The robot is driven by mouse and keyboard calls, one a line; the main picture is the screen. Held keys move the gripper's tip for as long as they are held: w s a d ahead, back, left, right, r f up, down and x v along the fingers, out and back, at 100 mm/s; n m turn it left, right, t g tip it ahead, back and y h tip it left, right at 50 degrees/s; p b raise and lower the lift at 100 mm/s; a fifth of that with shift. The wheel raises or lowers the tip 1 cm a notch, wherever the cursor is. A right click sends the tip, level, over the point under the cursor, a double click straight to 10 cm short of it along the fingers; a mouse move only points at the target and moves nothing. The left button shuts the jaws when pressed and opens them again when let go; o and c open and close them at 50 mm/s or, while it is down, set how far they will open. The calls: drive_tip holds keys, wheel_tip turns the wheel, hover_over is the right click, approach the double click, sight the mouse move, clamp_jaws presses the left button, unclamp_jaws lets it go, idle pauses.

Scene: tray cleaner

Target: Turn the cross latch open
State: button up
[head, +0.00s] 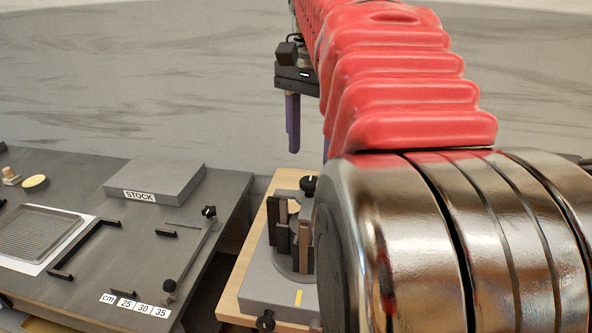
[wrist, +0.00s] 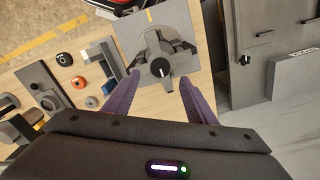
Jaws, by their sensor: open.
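The cross latch (wrist: 160,67) shows in the wrist view as a dark cross-shaped handle with a black centre knob and a white mark on it. It sits on a grey plate (wrist: 128,38) on a wooden board. In the head view the black knob (head: 308,184) tops a grey fixture, partly hidden by my arm. My gripper (wrist: 160,92) is open, its purple fingers apart on either side below the knob in the wrist view. In the head view one purple finger (head: 293,123) hangs above the fixture, clear of it. The other is mostly hidden.
In the head view a dark table at left holds a grey STOCK block (head: 155,181), a ribbed tray (head: 38,232), a lever with a black knob and black bars. The wrist view shows an orange ring (wrist: 79,82) and other small parts left of the latch.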

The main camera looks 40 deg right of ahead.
sight(309, 181)
wheel_tip(309, 181, down, 7)
drive_tip(key=shift+r, duration=0.2)
drive_tip(key=shift+c, duration=0.6)
clamp_jaws()
drive_tip(key=shift+a, duration=0.15)
